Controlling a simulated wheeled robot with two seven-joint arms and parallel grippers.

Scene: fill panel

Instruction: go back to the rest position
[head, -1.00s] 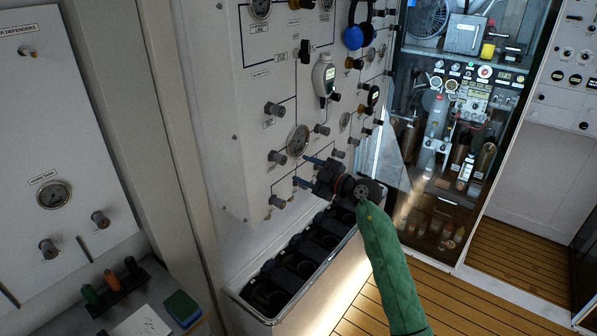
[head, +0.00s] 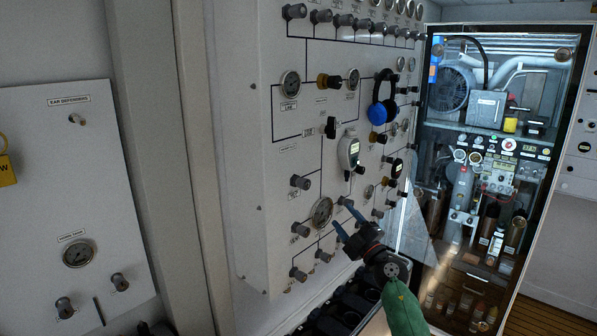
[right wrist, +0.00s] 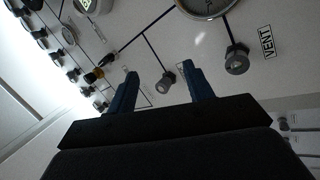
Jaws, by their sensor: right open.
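My right gripper (head: 343,220) is in front of the lower part of the white fill panel (head: 240,190) in the head view. Its two blue fingers are apart with nothing between them. I cannot tell whether the fingers touch the panel. My right arm comes up from the bottom in a green sleeve. My left gripper is not in view.
Blue ear defenders (head: 381,98) and a white handheld meter (head: 348,151) hang on the panel among gauges and knobs. A tray of dark compartments (head: 345,310) lies below. A glass-fronted compressor cabinet (head: 480,150) stands at the right. A smaller panel (head: 60,200) is at the left.

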